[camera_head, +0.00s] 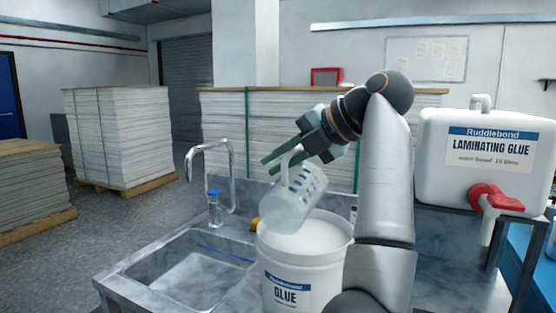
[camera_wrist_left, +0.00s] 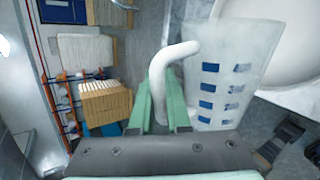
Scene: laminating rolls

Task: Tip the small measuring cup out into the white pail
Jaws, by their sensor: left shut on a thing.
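The small measuring cup (camera_head: 296,204) is clear plastic with blue marks and a white handle. It is steeply tilted above the white pail (camera_head: 303,268), its wider end low and toward the left. My left gripper (camera_head: 284,158) is shut on the cup's handle. In the left wrist view, the green fingers (camera_wrist_left: 164,108) sit on either side of the white handle (camera_wrist_left: 177,55), with the cup (camera_wrist_left: 228,72) to their right. The pail is open, labelled "GLUE", and stands below the cup. I cannot make out any stream from the cup. My right gripper is not in view.
A sink (camera_head: 188,278) with a tap (camera_head: 211,160) lies left of the pail. A large laminating glue container (camera_head: 478,160) with a red valve (camera_head: 492,198) stands at the right. Stacked boards (camera_head: 120,135) on pallets stand behind.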

